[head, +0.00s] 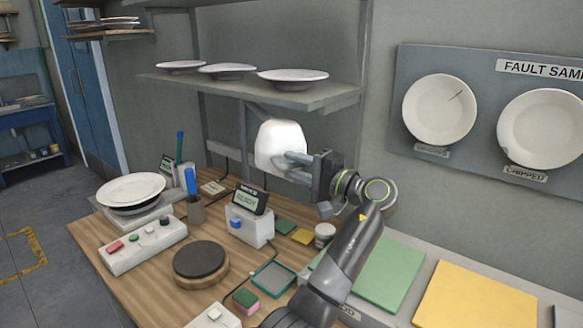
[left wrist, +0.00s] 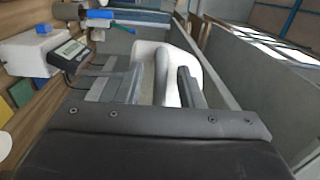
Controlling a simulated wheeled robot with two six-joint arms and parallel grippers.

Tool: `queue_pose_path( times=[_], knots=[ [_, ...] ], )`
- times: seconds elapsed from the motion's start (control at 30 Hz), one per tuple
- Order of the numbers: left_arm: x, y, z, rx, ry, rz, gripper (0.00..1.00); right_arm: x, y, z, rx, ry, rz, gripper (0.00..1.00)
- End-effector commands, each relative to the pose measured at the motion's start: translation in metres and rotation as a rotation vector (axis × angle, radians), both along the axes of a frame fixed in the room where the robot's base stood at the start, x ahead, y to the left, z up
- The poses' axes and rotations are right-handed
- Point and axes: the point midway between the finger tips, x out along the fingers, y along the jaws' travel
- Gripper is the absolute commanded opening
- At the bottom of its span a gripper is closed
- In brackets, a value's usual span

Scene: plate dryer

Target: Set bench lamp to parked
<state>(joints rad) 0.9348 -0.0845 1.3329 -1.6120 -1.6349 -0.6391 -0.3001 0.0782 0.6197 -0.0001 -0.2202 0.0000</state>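The bench lamp's white shade (head: 279,144) hangs above the back of the wooden bench in the head view. It fills the middle of the left wrist view (left wrist: 148,58), behind my fingers. My left gripper (head: 298,168) is at the shade's right side, with its fingers pointing left at it. In the left wrist view the fingers (left wrist: 163,88) stand apart, with a light grey bar between them in front of the shade. I cannot tell whether they touch the bar. The lamp's arm and base are not clearly seen. My right gripper is not in view.
A shelf (head: 312,97) with plates is above. A plate board (head: 480,60) hangs on the wall.

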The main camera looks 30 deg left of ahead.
Motion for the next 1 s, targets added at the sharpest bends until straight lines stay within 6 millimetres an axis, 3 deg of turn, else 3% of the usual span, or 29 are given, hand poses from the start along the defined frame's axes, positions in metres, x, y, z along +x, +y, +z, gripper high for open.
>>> queue_pose_path(
  times=[0.4, 0.6, 0.8, 1.0],
  knots=[
    [-0.018, -0.1, -0.007, -0.001, -0.001, -0.008, 0.34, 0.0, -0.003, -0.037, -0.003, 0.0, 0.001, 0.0],
    [-0.025, -0.137, -0.007, 0.0, -0.002, -0.006, 0.34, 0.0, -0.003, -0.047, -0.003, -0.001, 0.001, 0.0],
    [-0.029, -0.155, -0.006, 0.001, -0.002, -0.004, 0.34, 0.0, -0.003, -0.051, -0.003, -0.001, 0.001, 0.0],
    [-0.03, -0.157, -0.005, 0.002, -0.001, -0.004, 0.34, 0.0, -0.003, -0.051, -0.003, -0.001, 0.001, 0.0]
  ],
)
